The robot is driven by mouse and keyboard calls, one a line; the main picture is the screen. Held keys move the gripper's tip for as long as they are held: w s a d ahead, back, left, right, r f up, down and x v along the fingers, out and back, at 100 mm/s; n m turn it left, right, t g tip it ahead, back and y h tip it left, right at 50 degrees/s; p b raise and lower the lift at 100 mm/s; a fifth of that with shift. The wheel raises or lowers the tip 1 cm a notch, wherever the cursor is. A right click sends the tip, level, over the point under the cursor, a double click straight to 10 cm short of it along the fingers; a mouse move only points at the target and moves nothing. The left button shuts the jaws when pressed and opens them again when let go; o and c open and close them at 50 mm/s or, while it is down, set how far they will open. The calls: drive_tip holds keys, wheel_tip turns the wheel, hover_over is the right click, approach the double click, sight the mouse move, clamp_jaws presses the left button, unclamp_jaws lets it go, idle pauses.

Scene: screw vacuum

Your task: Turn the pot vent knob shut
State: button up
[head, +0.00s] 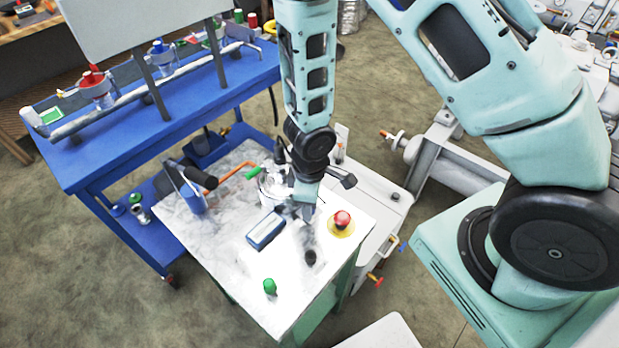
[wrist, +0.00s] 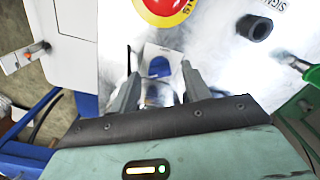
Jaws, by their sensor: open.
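My gripper (head: 306,208) points down above the white tabletop in the head view. In the wrist view its two fingers (wrist: 160,92) stand apart, with a small box with a blue face showing between them and nothing clearly gripped. A metal pot (head: 268,186) stands just left of my gripper and is partly hidden by my arm. A green handle shows at its upper left. I cannot tell for sure which part is the vent knob. A green knob (head: 270,286) stands at the table's front; a green-ended part (wrist: 312,73) shows at the wrist view's right edge.
A red button (head: 342,219) on a yellow base is right of my gripper. A black knob (head: 310,257) and a blue box (head: 266,230) are close by. A black-handled tool (head: 190,180) stands at the left. The blue bench (head: 80,160) is behind.

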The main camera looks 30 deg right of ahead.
wheel_tip(320, 180, up, 17)
drive_tip(key=p, duration=0.6)
drive_tip(key=shift+p, duration=0.4)
drive_tip(key=shift+f, duration=0.2)
